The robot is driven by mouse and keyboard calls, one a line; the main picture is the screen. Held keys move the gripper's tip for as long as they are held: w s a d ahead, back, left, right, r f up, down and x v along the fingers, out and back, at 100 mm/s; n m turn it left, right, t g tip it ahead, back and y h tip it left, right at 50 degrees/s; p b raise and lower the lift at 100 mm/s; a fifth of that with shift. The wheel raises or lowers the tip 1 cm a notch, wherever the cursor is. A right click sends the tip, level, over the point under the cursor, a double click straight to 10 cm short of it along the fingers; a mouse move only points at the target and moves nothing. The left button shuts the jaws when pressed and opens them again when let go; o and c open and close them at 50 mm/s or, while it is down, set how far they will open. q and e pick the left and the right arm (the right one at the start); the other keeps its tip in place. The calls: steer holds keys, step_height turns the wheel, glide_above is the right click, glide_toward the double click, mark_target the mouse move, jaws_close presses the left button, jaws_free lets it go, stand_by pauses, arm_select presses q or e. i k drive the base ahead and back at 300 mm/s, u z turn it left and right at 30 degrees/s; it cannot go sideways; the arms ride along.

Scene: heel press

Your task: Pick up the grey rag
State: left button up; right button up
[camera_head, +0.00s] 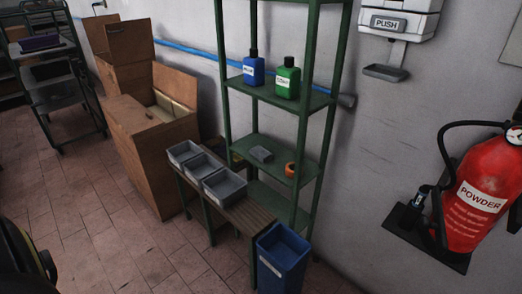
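A small grey folded item (261,154), which looks like the grey rag, lies on the middle shelf of the green rack (229,105). An orange ring-shaped item (290,170) lies to its right on the same shelf. Neither of my grippers is clearly in view. A dark shape with a yellow edge cuts in at the lower left, and I cannot tell what it is.
A blue bottle (253,70) and a green bottle (287,78) stand on the shelf above. Grey bins (225,187) sit on a low bench (249,216) in front, with a blue bin (283,262) at its near end. Cardboard boxes (140,135) stand left. A red extinguisher (474,200) is right. Tiled floor is clear at left.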

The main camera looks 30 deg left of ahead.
mark_target(263, 155)
steer(key=u, duration=2.3)
steer(key=i, duration=1.7)
steer(key=z, duration=3.15)
